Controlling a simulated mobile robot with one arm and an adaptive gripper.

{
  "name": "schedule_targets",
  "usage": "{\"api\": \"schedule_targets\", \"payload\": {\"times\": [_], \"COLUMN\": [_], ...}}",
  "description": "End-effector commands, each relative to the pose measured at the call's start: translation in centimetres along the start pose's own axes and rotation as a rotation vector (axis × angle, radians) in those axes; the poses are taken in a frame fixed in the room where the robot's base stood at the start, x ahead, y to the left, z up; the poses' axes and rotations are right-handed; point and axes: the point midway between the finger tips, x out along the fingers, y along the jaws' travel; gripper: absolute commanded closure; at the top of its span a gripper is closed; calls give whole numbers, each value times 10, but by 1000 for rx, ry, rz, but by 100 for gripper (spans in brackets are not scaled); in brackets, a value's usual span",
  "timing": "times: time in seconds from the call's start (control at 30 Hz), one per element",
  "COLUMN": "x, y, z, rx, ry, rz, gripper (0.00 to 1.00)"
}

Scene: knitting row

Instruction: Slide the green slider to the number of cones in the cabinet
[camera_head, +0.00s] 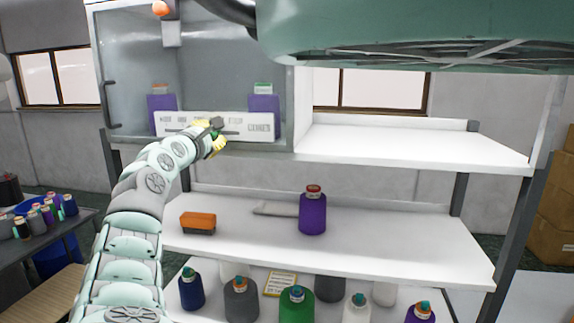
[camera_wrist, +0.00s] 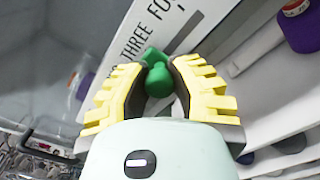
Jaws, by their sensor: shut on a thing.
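The green slider (camera_wrist: 158,74) is a rounded knob in the wrist view, between the yellow fingers of my gripper (camera_wrist: 160,80). My gripper is shut on it. The slider sits at a white panel (camera_wrist: 140,35) with the printed words THREE and FO..., the rest cut off. In the head view my gripper (camera_head: 212,138) is at the middle of the long white panel (camera_head: 262,126), covering part of it. The cabinet (camera_head: 215,70) behind the panel has a glass door. Two purple cones show in it, one at left (camera_head: 160,103) and one at right (camera_head: 264,103), their lower parts partly behind the panel.
Below, a shelf (camera_head: 390,245) carries an orange block (camera_head: 198,223) and a purple cone (camera_head: 312,212). Several coloured cones stand on the lowest shelf. The upper right shelf (camera_head: 400,145) is empty. A large green thing (camera_head: 420,30) hangs across the top right.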

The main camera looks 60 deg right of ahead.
Motion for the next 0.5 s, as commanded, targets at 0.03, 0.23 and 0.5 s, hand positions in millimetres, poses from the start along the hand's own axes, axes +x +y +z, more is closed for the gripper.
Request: {"api": "schedule_targets", "payload": {"times": [0.03,0.23,0.5], "x": [0,1,-1], "y": [-4,12,28], "z": [-16,-30,-40], "rx": [-3,-2,6], "ry": [12,12,11], "rz": [-6,-3,-11], "gripper": [100,100,100]}}
